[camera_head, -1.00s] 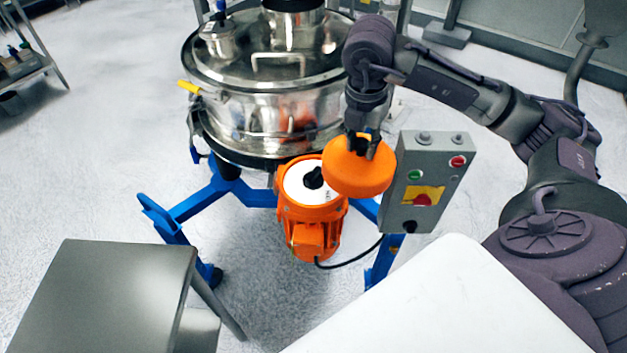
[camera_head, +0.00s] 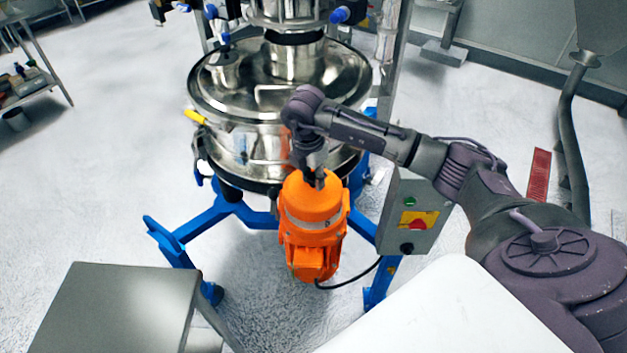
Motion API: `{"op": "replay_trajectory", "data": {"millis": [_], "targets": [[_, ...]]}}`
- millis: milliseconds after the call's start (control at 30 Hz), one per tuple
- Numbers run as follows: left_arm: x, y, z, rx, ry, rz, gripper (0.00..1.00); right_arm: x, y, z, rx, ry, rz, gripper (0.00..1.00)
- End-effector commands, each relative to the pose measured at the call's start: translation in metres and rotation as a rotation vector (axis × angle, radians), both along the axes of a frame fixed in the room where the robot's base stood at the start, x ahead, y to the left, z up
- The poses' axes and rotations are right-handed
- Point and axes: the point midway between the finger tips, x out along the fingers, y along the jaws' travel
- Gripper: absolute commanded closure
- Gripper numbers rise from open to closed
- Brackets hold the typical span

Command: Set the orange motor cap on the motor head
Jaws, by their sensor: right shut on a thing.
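The orange motor cap (camera_head: 309,201) is over the top of the orange motor (camera_head: 312,255), in line with it. A pale band of the motor head (camera_head: 312,224) shows just under the cap's rim; I cannot tell whether the cap touches it. My right gripper (camera_head: 315,180) points down and is shut on the top of the cap. The motor's white top face and black shaft are hidden under the cap. My left gripper is not in view.
The steel sifter (camera_head: 240,140) stands behind the motor on a blue frame (camera_head: 190,240). A grey control box (camera_head: 413,215) is close on the right, partly behind my arm. A grey table (camera_head: 120,305) and a white surface (camera_head: 430,315) are in front.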

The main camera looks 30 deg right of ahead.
Motion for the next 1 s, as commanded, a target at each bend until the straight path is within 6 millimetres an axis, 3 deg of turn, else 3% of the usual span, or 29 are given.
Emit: {"op": "replay_trajectory", "data": {"millis": [200, 900, 933, 1000], "targets": [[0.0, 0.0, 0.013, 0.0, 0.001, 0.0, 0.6, -0.001, -0.001, -0.024, 0.0, 0.001, 0.0, 1.0], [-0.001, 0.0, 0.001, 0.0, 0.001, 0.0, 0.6, -0.001, -0.001, -0.039, 0.0, 0.0, 0.0, 1.0], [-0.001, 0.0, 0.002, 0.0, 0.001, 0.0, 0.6, -0.001, 0.0, -0.039, 0.0, 0.001, 0.001, 0.66], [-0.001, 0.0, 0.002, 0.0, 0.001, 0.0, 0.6, -0.001, 0.0, -0.039, 0.0, 0.001, 0.001, 0.55]]}}
